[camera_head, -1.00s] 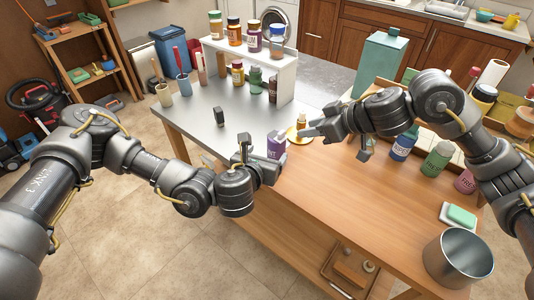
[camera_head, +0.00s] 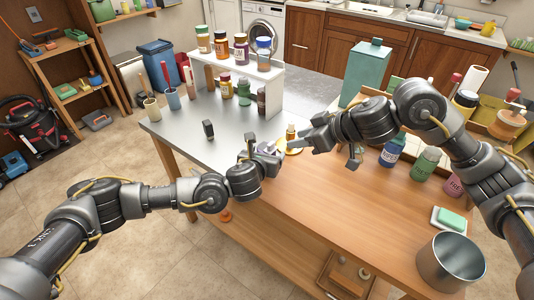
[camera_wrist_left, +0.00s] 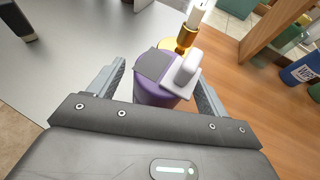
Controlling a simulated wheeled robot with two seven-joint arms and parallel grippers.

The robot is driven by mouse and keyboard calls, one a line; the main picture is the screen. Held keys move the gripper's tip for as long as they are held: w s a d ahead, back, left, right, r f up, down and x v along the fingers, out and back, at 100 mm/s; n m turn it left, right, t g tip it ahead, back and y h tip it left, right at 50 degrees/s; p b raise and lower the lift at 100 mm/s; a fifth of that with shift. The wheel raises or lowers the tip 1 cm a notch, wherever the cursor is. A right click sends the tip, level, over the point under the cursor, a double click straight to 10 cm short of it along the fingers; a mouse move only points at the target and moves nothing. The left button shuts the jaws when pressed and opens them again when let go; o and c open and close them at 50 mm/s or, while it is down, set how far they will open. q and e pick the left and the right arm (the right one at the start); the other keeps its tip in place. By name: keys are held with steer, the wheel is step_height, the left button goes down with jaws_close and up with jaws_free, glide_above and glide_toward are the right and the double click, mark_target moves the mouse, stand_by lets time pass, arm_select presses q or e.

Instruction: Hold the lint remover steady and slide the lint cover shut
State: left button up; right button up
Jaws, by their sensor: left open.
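The lint remover (camera_head: 268,148) stands on the table, mostly hidden behind my left gripper (camera_head: 264,156) in the head view. The left wrist view shows it as a purple body (camera_wrist_left: 158,94) with a grey flat piece (camera_wrist_left: 151,64) and a raised white piece (camera_wrist_left: 185,68) on top. Which piece is the lint cover is unclear. My left gripper is open, with a finger on each side of the purple body; contact cannot be told. My right gripper (camera_head: 322,150) has its fingers apart, just right of the lint remover, with nothing visible between them.
A dark upright object (camera_head: 208,129) is to the left. A white shelf (camera_head: 272,92) with bottles stands behind. A metal pot (camera_head: 450,262) is at the front right; the wooden top is clear in front.

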arm_select(q)
steer(key=shift+w, duration=0.1)
steer(key=shift+c, duration=0.2)
steer(key=c, duration=1.1)
steer(key=o, duration=0.5)
steer(key=c, duration=0.4)
